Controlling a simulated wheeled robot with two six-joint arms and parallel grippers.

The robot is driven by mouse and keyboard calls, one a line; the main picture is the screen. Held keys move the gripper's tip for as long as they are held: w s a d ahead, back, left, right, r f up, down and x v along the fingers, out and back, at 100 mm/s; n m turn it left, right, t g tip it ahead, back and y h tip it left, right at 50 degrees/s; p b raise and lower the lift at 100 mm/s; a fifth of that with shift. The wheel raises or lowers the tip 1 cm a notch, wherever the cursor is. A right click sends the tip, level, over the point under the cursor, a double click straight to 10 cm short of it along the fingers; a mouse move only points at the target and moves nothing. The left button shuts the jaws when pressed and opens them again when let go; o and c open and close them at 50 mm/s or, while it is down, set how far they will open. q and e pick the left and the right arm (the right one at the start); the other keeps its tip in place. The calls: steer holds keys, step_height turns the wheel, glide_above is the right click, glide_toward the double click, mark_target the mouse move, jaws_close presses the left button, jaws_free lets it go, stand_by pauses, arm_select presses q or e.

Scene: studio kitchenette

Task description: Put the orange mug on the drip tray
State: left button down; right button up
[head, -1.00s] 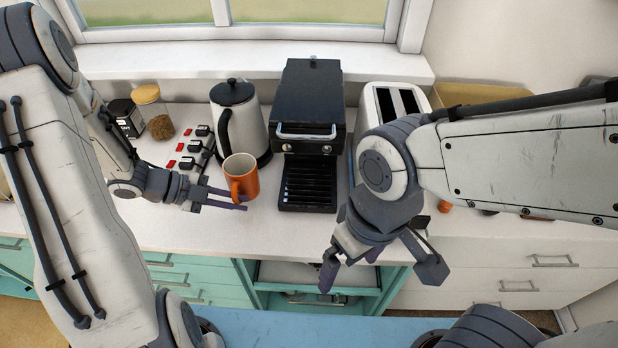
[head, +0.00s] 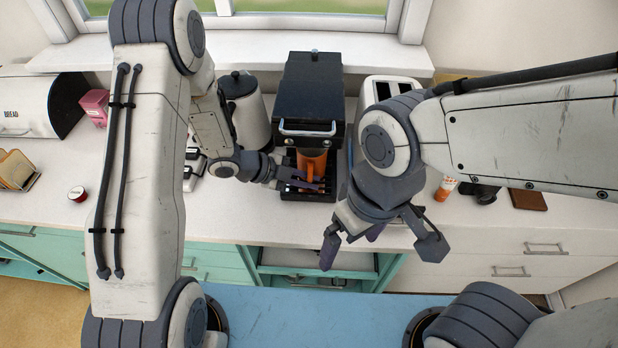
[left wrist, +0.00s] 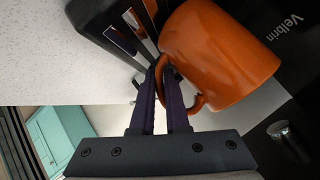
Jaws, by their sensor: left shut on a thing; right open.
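The orange mug (head: 311,164) stands under the front of the black coffee machine (head: 307,90), above its slatted drip tray (head: 325,189). It looks upright in the head view; I cannot tell whether its base touches the slats. My left gripper (head: 312,183) is shut on the mug's handle. In the left wrist view the two dark fingers (left wrist: 165,100) close around the handle of the mug (left wrist: 222,55), with the tray's slats (left wrist: 122,38) beside it. My right gripper (head: 385,255) is open and empty, in front of the counter's edge.
A kettle (head: 247,110) stands left of the machine, partly behind my left arm. A white toaster (head: 393,91) stands to its right. The counter's front strip is mostly clear.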

arm_select(q)
steer(key=shift+a+f, duration=0.1)
steer(key=shift+f, duration=0.1)
steer(key=c, duration=0.9)
jaws_free()
steer(key=b+v, duration=0.1)
steer(key=v, duration=1.1)
steer(key=shift+w, duration=0.1)
